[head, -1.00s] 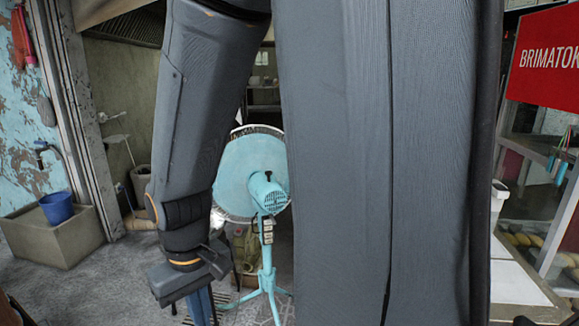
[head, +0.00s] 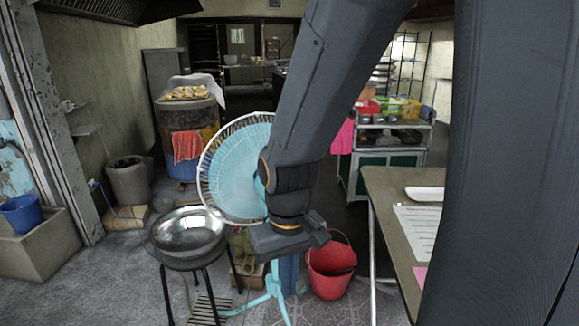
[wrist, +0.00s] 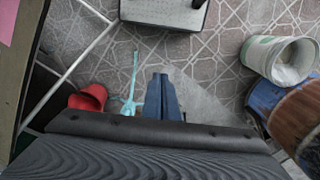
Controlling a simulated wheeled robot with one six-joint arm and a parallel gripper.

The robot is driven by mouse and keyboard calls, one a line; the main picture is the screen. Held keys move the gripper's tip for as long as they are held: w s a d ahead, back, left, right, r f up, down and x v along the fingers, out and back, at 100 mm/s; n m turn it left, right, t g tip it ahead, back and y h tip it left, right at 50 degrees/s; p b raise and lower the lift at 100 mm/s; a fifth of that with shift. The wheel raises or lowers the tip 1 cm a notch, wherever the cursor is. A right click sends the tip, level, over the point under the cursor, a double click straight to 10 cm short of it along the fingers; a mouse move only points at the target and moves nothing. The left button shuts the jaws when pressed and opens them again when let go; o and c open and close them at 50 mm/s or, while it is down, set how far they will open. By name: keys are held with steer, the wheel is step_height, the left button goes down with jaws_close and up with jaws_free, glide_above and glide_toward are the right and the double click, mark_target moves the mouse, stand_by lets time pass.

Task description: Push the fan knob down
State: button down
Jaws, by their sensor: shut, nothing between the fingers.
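The turquoise standing fan (head: 228,170) is at the centre of the head view, its round cage turned toward the left. My arm covers its motor housing, and I cannot make out the knob. Its turquoise stand (head: 268,300) shows below my arm. In the wrist view, a thin turquoise part of the stand (wrist: 131,88) is left of my fingers. My gripper (head: 289,290) points down in front of the fan in the head view. In the wrist view, my gripper (wrist: 160,76) has its blue fingers together and empty, over the tiled floor.
A metal bowl (head: 187,233) sits on a black stool left of the fan. A red bucket (head: 331,268) stands on the floor right of my gripper. A table (head: 380,185) is further right. A barrel oven (head: 190,130) and a grey bin (head: 129,181) stand behind left.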

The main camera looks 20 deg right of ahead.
steer(key=w+d+r+t+p, duration=0.1)
steer(key=w+d+t+p, duration=0.3)
steer(key=w, duration=0.8)
steer(key=w+d+r+m+t+h+p, duration=0.1)
steer(key=w+d+r+t+p, duration=0.1)
steer(key=w+d+r+t, duration=0.2)
steer(key=w+d+r+m+t+h+p, duration=0.1)
steer(key=w+d+r+t, duration=0.4)
steer(key=w, duration=0.6)
step_height(320, 180, up, 3)
steer(key=shift+w+d+f+t+h+p, duration=0.15)
steer(key=shift+w+d+t+h+p, duration=0.15)
steer(key=shift+t+h+p, duration=0.5)
